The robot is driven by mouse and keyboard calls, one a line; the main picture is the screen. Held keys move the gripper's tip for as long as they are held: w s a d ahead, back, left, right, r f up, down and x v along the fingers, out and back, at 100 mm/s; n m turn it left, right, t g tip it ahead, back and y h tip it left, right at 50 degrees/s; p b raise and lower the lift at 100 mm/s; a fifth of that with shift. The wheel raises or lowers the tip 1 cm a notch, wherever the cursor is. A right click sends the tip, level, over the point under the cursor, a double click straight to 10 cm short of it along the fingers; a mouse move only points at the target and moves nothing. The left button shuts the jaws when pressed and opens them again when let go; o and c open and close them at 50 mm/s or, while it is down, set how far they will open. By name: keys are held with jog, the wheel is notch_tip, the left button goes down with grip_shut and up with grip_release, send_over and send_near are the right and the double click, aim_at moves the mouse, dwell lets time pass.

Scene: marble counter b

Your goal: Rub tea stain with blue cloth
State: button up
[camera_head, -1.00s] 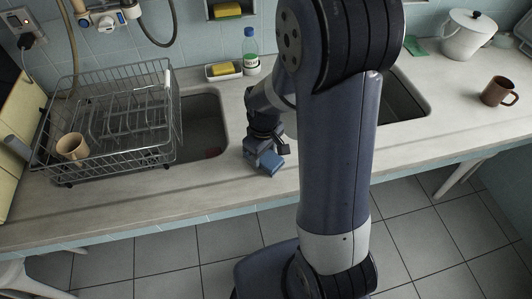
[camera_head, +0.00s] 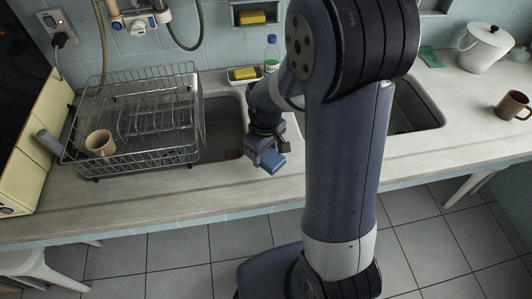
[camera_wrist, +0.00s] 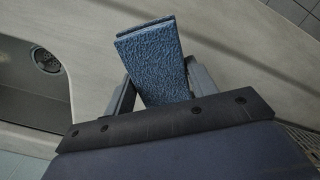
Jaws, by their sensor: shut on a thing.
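The blue cloth (camera_wrist: 155,65) is a folded, textured block held between the fingers of my gripper (camera_wrist: 158,88) in the wrist view. In the head view the cloth (camera_head: 271,163) shows under my gripper (camera_head: 268,152), over the counter strip beside the left sink. I cannot tell whether the cloth touches the counter. No tea stain can be made out in either view; my arm hides part of the counter to the right of the gripper.
The marble counter (camera_head: 150,203) runs across the view. A bottle (camera_head: 271,55) and a sponge tray (camera_head: 244,77) stand behind. A brown mug (camera_head: 512,106) and white pot (camera_head: 484,48) are at right.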

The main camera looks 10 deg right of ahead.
jog(key=shift+r+p, duration=1.25)
jog(key=shift+r, duration=0.7)
